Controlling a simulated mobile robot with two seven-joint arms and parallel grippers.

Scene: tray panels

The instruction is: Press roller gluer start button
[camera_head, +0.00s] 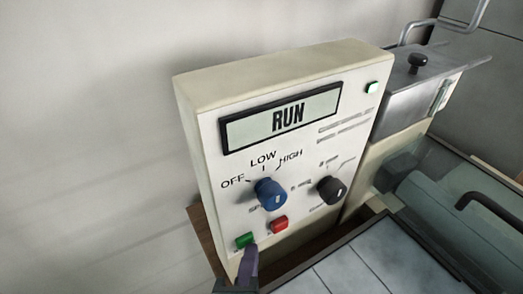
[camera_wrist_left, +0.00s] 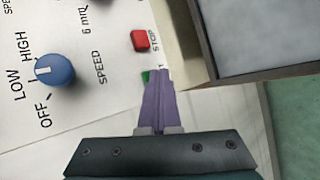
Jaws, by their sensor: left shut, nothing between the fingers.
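The roller gluer's control panel (camera_head: 222,185) is a cream box with a display (camera_head: 283,117) reading RUN. A green button (camera_head: 244,240) sits low on its face, with a red button (camera_head: 279,225) to its right. My left gripper (camera_head: 248,259) is shut and empty, its purple fingertips at the green button. In the left wrist view, the shut fingertips (camera_wrist_left: 156,78) partly cover the green button (camera_wrist_left: 145,77); the red button (camera_wrist_left: 140,40) is clear of them. I cannot tell whether the green button is pushed in. My right gripper is not in view.
A blue speed knob (camera_head: 270,194) marked OFF, LOW and HIGH and a black knob (camera_head: 331,190) are above the buttons. A small green light (camera_head: 372,87) glows at the panel's top right. A metal box (camera_head: 425,85) and a clear cover (camera_head: 465,185) stand at right.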

